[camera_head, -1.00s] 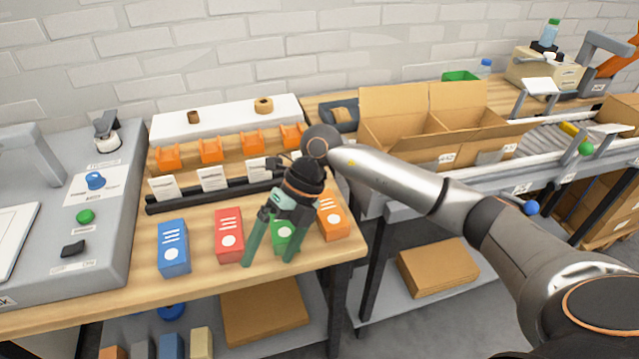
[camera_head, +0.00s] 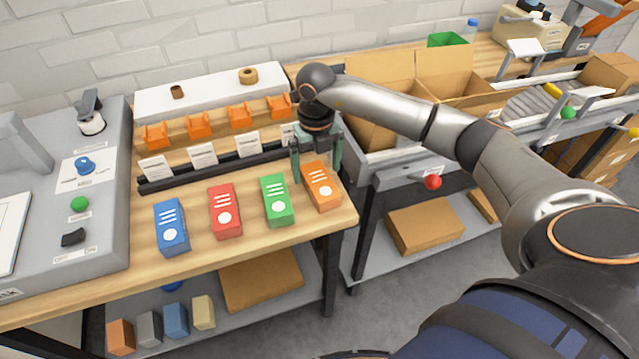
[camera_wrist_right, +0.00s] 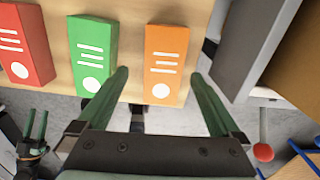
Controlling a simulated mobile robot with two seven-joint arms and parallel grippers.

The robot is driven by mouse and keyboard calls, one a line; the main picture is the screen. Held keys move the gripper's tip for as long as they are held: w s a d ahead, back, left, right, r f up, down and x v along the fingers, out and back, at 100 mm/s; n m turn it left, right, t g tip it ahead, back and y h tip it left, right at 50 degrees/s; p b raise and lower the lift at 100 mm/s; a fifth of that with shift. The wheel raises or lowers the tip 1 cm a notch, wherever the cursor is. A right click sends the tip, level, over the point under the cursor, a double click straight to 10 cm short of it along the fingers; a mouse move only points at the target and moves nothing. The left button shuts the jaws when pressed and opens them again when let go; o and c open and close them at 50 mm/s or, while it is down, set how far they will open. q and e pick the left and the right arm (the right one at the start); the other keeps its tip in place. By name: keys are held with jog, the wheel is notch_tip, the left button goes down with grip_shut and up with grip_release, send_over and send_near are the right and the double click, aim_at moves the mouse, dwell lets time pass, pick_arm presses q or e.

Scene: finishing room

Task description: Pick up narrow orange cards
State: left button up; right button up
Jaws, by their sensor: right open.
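The narrow orange card pack (camera_head: 321,187), with white lines and a white dot, lies at the right end of the row on the wooden table. My right gripper (camera_head: 317,168) is open and empty above it, its green fingers over the pack's left and right sides. In the right wrist view the orange pack (camera_wrist_right: 166,58) shows between the open fingertips (camera_wrist_right: 160,78), and I cannot tell whether they touch it. A second gripper with green fingers, apparently my left one (camera_wrist_right: 38,125), shows small at the lower left of the right wrist view; its opening is unclear.
The green pack (camera_head: 277,199) lies close to the left, then the red (camera_head: 225,211) and blue (camera_head: 171,227) packs. Behind stands a dark rail with white labels and orange holders (camera_head: 239,117). A cardboard box (camera_head: 455,75) stands at the right. The table's front edge is near.

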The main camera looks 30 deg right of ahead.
aim_at(319, 180)
jog(key=f, duration=0.4)
jog(key=shift+s+d+f+p, duration=0.25)
jog(key=shift+f+p, duration=0.05)
jog(key=c, duration=1.5)
jog(key=shift+r, duration=0.1)
grip_shut()
